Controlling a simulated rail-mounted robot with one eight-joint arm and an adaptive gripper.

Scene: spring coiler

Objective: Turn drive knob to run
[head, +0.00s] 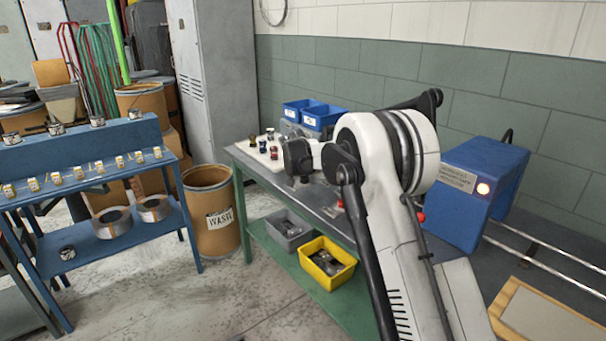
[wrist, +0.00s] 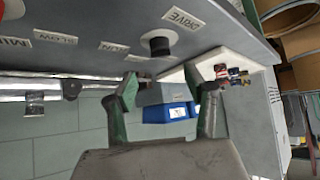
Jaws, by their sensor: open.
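The drive knob (wrist: 158,46) is a round black knob on a pale disc, set in the grey panel (wrist: 110,22) at the top of the wrist view. A DRIVE label (wrist: 183,19) is beside it. In the head view, my arm hides the panel and the knob, and my gripper's dark end (head: 303,162) is above the bench.
Blue bins (head: 322,116) and small coloured parts (head: 269,146) stand on the bench beyond my gripper. A blue machine housing (head: 487,190) with a lit lamp is at right. A yellow bin (head: 327,263) sits on the shelf below. A metal rod (wrist: 35,88) shows in the wrist view.

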